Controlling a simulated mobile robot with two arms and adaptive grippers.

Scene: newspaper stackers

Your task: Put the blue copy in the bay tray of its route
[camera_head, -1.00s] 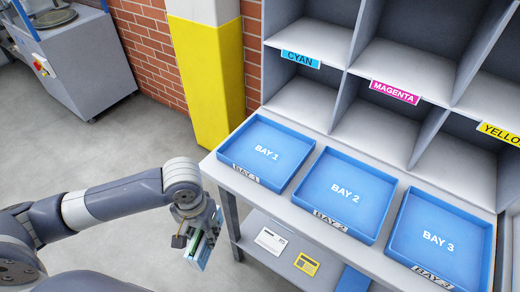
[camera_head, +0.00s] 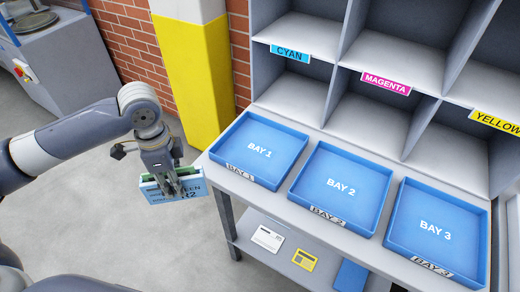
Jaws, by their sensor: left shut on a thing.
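My left gripper (camera_head: 176,184) is shut on a folded copy (camera_head: 192,191) with a pale blue front and a green inner part. It holds the copy in the air, left of the table and apart from it. Print on its front seems to end in "R2"; the rest is too small to read surely. Three blue trays stand in a row on the table: the Bay 1 tray (camera_head: 259,151), the Bay 2 tray (camera_head: 341,186) and the Bay 3 tray (camera_head: 435,232). All three look empty. My right gripper is not in view.
Pigeonholes labelled cyan (camera_head: 290,52), magenta (camera_head: 386,83) and yellow (camera_head: 495,122) stand behind the trays. A lower shelf bears a white card (camera_head: 267,238), a yellow card (camera_head: 304,259) and a blue flat thing (camera_head: 350,275). A yellow-and-white pillar (camera_head: 192,80) stands at the table's back left.

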